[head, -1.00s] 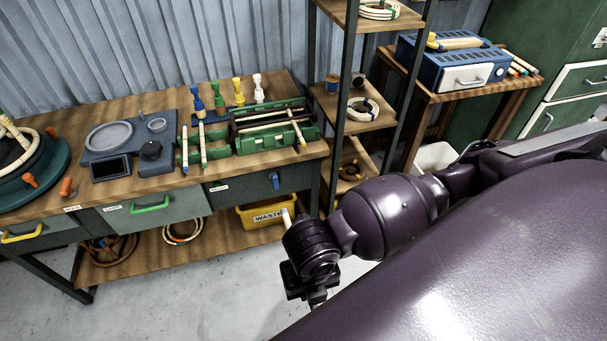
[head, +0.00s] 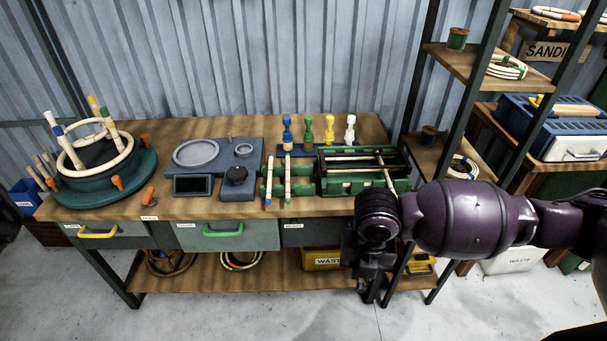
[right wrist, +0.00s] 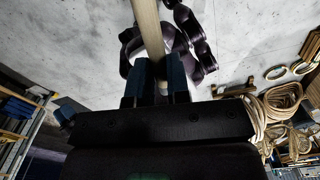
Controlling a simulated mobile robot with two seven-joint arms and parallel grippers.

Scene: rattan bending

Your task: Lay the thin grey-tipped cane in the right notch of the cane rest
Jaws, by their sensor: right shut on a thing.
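My right gripper (right wrist: 157,80) is shut on a pale cane (right wrist: 148,28) in the right wrist view. The cane runs up out of that frame, so its tip colour is hidden. In the head view my right gripper (head: 366,262) hangs in front of the bench's right end, and the held cane cannot be made out. My left gripper is not in view.
Coloured pegs (head: 308,130) stand behind the holder. A shelf rack (head: 455,105) rises close behind my right arm.

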